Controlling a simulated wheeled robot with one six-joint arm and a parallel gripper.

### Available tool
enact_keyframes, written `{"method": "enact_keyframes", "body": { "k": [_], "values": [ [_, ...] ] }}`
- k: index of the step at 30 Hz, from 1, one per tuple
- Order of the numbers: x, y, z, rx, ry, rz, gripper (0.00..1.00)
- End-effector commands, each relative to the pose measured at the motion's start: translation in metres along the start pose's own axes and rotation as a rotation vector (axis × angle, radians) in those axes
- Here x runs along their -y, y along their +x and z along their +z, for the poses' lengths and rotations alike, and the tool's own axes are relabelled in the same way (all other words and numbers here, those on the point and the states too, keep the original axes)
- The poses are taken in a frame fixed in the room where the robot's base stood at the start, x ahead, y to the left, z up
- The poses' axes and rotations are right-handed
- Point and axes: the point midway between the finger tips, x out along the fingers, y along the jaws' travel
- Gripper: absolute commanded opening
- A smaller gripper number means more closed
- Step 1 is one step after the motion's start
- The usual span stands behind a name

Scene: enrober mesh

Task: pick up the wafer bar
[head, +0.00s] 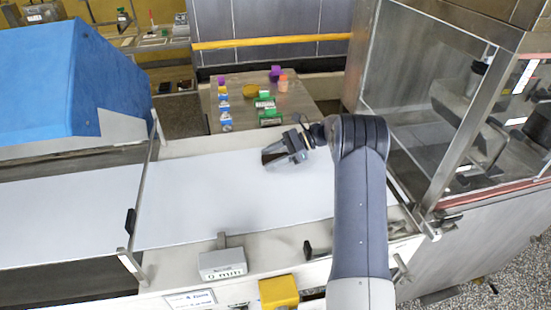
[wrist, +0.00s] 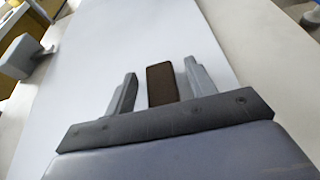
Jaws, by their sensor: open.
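The wafer bar (wrist: 161,84) is a dark brown flat block lying on the white belt (wrist: 120,45). In the head view the wafer bar (head: 272,151) shows as a small brown patch beside my gripper (head: 277,158), which is low over the belt. The gripper hides part of the bar there.
A blue cover (head: 65,80) stands over the belt's left part. A glass-sided metal cabinet (head: 420,80) stands at the right. A grey box (head: 222,264) and a yellow block (head: 278,291) sit along the near edge. A table (head: 297,101) with small coloured items is behind.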

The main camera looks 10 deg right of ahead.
Motion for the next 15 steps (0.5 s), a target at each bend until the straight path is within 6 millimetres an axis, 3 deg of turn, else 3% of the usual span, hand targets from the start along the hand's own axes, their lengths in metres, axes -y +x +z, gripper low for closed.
{"method": "enact_keyframes", "body": {
  "k": [15],
  "values": [
    [0.0,-0.0003,0.0,0.0,0.0,0.0,0.14]
  ]
}}
